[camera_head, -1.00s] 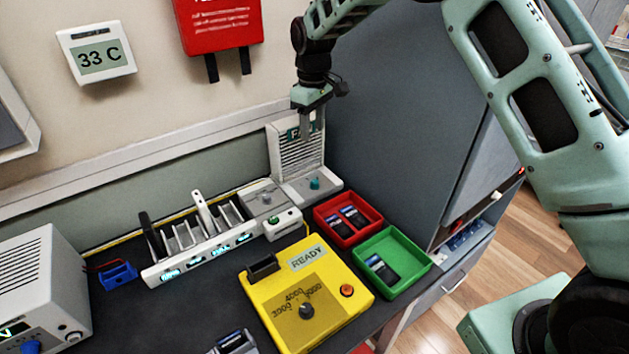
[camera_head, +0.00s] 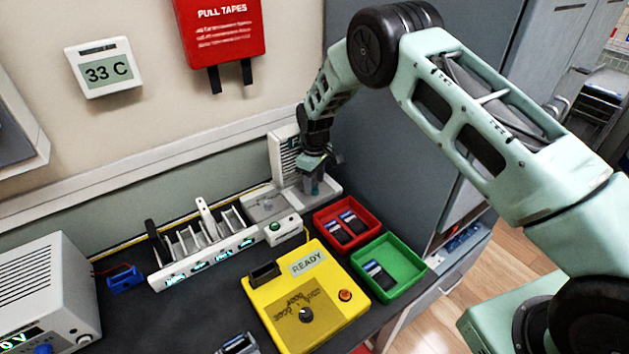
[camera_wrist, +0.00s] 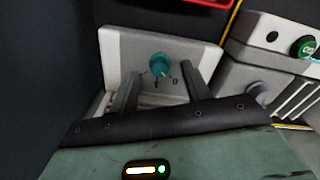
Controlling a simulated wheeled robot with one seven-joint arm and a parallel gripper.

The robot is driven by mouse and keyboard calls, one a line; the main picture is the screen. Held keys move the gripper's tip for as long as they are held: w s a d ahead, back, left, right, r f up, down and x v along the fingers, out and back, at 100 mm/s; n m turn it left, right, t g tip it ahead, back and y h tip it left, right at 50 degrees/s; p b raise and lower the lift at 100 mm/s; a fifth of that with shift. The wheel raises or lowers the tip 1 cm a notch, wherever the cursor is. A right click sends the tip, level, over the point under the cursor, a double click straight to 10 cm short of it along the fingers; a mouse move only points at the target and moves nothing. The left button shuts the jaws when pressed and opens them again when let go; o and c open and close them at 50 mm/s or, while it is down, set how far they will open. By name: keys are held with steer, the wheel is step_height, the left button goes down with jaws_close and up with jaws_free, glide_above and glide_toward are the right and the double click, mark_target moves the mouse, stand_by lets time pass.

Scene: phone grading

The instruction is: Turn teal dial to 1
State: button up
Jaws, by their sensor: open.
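The teal dial (camera_wrist: 159,66) sits on a pale grey base plate (camera_wrist: 114,52) in the wrist view, with small dark marks around its lower side; a "0" shows at lower right and a "1" below. In the head view the dial (camera_head: 313,189) shows as a small teal patch just under my gripper (camera_head: 311,180). In the wrist view my gripper (camera_wrist: 161,82) is open. Its two fingers point toward the dial, one to each side and short of it in the picture. I cannot tell whether they touch the dial.
An upright slatted grey panel (camera_head: 283,150) stands behind the dial. A charging rack (camera_head: 205,255), a red tray (camera_head: 318,221), a green tray (camera_head: 412,280) and a yellow tester (camera_head: 262,318) lie nearby. A tall grey cabinet side (camera_head: 400,130) rises close on the right.

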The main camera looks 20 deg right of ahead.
steer(key=shift+f, duration=0.85)
steer(key=shift+c, duration=0.3)
steer(key=c, duration=0.9)
